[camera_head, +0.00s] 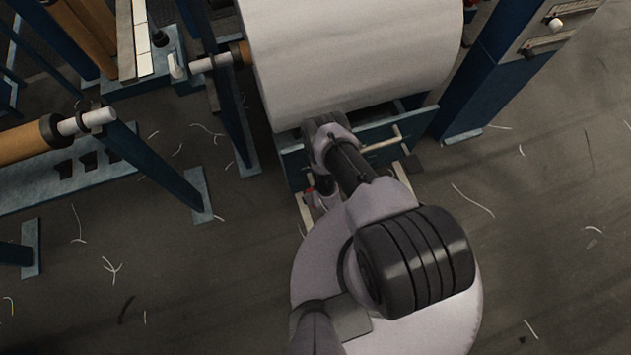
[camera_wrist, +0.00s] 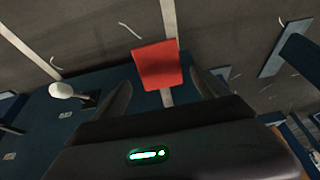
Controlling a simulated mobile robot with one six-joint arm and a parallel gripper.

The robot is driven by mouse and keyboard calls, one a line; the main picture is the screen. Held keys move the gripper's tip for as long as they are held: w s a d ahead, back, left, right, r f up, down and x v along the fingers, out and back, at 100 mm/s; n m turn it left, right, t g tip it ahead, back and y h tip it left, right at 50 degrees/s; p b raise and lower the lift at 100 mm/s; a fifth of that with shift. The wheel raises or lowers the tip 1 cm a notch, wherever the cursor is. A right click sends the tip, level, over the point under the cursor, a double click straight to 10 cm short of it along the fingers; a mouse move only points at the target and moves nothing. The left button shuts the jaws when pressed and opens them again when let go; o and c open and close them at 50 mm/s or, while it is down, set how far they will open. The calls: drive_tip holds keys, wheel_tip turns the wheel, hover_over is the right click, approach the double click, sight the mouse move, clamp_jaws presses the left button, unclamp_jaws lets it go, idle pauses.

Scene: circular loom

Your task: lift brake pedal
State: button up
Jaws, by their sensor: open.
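The brake pedal (camera_wrist: 157,64) is a flat red plate on a pale bar, seen in the wrist view just above centre. My gripper (camera_wrist: 162,77) is open, with one dark finger to the left of the pedal and the other to its right. The pedal shows in the gap between them, and I see no contact. How far the pedal lies beyond the fingertips is hard to tell.
A lever with a white knob (camera_wrist: 61,90) stands left of the fingers in the wrist view. In the head view, a blue panel with a pale handle (camera_head: 382,143) sits below the roll. A blue post (camera_head: 507,60) stands at right. The floor at right is open, with loose threads.

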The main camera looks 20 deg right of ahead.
drive_tip(key=shift+b+x, duration=0.55)
drive_tip(key=shift+x, duration=0.85)
drive_tip(key=shift+a, duration=0.1)
drive_tip(key=shift+c, duration=0.3)
